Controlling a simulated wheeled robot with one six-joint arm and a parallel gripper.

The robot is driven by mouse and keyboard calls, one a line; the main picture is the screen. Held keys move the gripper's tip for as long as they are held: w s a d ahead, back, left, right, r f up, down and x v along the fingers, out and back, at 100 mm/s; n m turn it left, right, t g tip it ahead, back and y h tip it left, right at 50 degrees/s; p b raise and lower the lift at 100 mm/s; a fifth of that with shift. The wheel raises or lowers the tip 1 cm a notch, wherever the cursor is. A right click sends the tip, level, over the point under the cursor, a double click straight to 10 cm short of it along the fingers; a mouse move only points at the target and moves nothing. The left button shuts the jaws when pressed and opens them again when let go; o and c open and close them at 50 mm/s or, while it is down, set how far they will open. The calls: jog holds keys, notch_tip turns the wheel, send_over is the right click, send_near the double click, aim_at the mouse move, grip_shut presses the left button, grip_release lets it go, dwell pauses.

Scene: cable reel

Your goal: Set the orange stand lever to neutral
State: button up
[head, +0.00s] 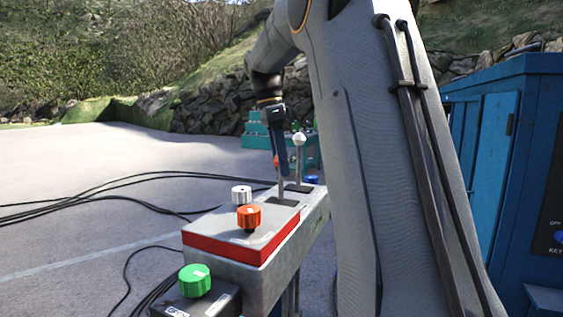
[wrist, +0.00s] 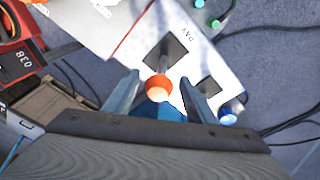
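The orange stand lever has a round orange knob (wrist: 158,84) on a grey rod rising from a dark square base in a pale panel marked "PAY". In the wrist view the knob lies between the two separated fingers of my gripper (wrist: 160,92), with visible space on both sides. In the head view my gripper (head: 279,152) points down over the stand (head: 296,236), and only a bit of the orange knob (head: 276,160) shows beside it. The lever's exact tilt is hard to tell.
A white-knobbed lever (head: 299,139) stands close by on the right. White (head: 241,194), orange (head: 249,217) and green (head: 195,280) dials sit nearer. A blue cabinet (head: 520,160) stands at right; cables (head: 100,190) lie on the ground.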

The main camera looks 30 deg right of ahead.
jog(key=shift+r, duration=0.1)
jog(key=r, duration=0.2)
jog(key=r+b, duration=0.1)
jog(key=r, duration=0.1)
jog(key=a+r, duration=0.1)
jog(key=r, duration=0.1)
jog(key=shift+w+r, duration=0.2)
jog(key=shift+w, duration=0.2)
jog(key=shift+r, duration=0.6)
